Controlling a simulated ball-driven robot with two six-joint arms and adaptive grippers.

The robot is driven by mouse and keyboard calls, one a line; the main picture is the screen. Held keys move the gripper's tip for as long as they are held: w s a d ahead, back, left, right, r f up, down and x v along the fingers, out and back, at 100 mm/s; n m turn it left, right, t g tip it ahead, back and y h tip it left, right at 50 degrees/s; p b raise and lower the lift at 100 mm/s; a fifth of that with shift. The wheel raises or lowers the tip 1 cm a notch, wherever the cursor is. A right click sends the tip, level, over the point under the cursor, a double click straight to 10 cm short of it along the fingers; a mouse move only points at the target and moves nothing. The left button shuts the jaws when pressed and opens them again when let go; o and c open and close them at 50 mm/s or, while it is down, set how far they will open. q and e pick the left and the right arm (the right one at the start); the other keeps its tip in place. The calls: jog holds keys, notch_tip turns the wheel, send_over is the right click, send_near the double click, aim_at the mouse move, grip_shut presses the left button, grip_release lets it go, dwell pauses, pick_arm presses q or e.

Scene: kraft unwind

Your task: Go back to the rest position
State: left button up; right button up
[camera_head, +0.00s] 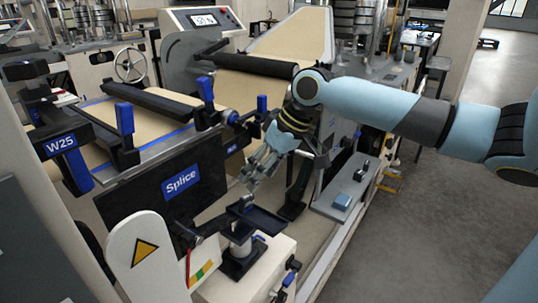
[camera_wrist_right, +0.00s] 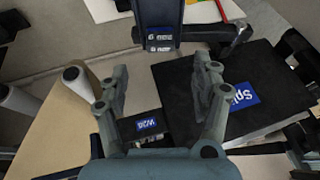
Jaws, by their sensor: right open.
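My right gripper (camera_head: 262,165) is open and empty in the head view, in front of the unwind machine and to the right of the black Splice panel (camera_head: 183,181). Its arm comes in from the right. In the right wrist view the two fingers of the right gripper (camera_wrist_right: 158,85) stand apart with nothing between their tips. The Splice panel also shows there, behind and beside the right-hand finger (camera_wrist_right: 262,82). My left gripper shows in neither view.
A small black tray (camera_head: 262,218) on a pale stand sits just below the gripper. Blue-handled clamps (camera_head: 124,118) and a W25 block (camera_head: 62,145) stand at the left. A grey shelf (camera_head: 345,192) is right of the gripper. Open grey floor (camera_head: 420,220) lies further right.

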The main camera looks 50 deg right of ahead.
jog(key=shift+v, duration=2.35)
jog(key=shift+a, duration=0.1)
